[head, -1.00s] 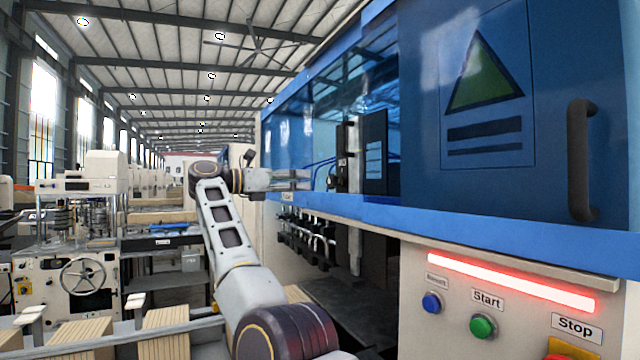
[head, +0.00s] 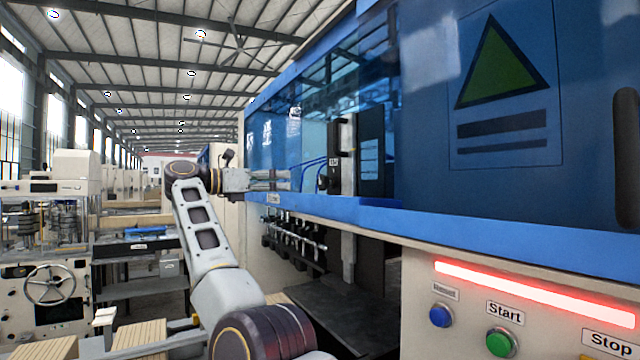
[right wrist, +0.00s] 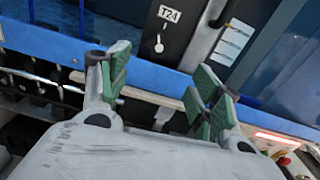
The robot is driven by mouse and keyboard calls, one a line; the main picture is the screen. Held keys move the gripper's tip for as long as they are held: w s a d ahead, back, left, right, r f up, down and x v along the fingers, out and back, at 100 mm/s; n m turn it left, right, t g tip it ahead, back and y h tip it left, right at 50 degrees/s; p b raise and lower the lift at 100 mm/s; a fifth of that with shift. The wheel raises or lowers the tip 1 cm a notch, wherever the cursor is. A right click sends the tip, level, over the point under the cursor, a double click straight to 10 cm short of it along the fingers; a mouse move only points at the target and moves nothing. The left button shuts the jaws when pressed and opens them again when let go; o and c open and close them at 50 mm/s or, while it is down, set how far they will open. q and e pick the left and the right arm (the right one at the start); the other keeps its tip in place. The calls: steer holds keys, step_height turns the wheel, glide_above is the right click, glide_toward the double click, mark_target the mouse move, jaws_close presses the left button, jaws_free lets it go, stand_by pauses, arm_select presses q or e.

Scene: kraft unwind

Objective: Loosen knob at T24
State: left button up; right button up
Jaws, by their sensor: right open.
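In the right wrist view a white T24 label (right wrist: 170,14) sits on a dark upright plate of the blue machine. A small knob with a thin stem (right wrist: 159,46) is just below it. My right gripper (right wrist: 158,75) is open and empty, its green-padded fingers on either side of the picture, with the knob beyond and between them. In the head view my right gripper (head: 272,180) points right toward the dark plate (head: 347,155), apart from it. The knob is too small to make out surely there. My left gripper is not in view.
The blue ledge (head: 345,212) runs along the machine's front below the plate. A row of metal fittings (head: 290,237) hangs under it. A red light bar (head: 530,292), a blue button (head: 440,315) and a green Start button (head: 500,342) are at lower right.

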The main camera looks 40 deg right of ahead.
mark_target(320, 182)
steer(key=d, duration=0.9)
steer(key=s+d, duration=0.1)
steer(key=d, duration=0.3)
steer(key=shift+s+d+f+p, duration=0.1)
steer(key=shift+d+p, duration=0.2)
steer(key=shift+d, duration=0.1)
steer(key=c, duration=1.1)
steer(key=shift+o, duration=0.2)
steer(key=shift+n, duration=0.7)
steer(key=o, duration=1.1)
steer(key=shift+c, duration=0.2)
